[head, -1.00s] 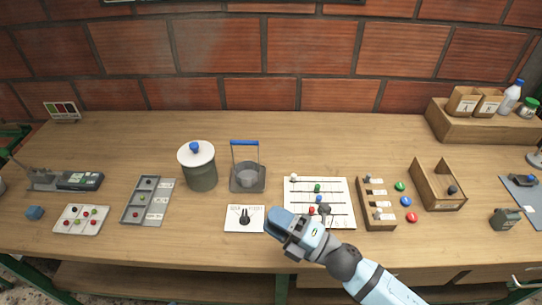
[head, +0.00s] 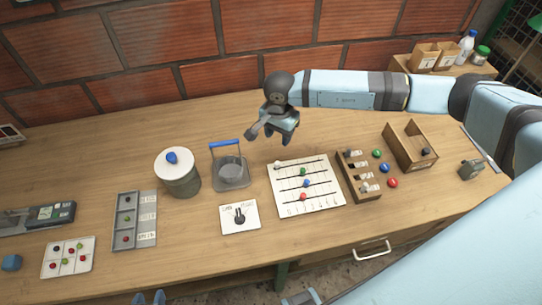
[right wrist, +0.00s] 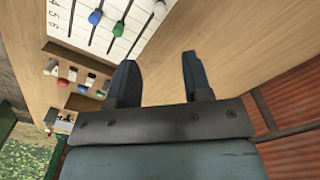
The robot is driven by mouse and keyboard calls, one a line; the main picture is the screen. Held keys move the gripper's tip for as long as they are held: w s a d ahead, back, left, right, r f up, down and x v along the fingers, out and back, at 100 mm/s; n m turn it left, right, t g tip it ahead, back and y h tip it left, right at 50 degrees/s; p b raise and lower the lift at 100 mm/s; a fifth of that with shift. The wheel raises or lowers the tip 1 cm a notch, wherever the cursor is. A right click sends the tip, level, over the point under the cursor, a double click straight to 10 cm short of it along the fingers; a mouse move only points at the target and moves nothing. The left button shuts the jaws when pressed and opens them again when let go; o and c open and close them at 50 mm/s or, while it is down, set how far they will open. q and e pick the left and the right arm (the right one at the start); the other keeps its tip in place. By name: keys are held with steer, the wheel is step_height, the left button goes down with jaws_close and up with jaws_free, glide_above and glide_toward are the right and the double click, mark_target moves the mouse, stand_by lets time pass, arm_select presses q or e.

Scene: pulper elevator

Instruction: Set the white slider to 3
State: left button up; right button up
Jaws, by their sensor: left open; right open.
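The white slider knob (head: 277,163) sits at the left end of the top track on the white slider board (head: 325,203). Green (head: 303,171), blue (head: 306,183) and red (head: 303,197) knobs sit on the lower tracks. My right gripper (head: 259,134) is above the table behind the board's upper left corner, apart from the white knob. In the right wrist view its fingers (right wrist: 160,80) are open and empty, with part of the board at upper left.
A dial plate (head: 228,223), a caddy with a blue handle (head: 230,170) and a lidded canister (head: 182,184) stand left of the board. A wooden switch box (head: 368,197) stands close on its right. Table behind the board is clear.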

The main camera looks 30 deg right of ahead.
mark_target(278, 162)
step_height(278, 162, down, 12)
steer(key=shift+a+p, duration=0.1)
steer(key=shift+p, duration=0.85)
steer(key=shift+f, duration=0.5)
jaws_close()
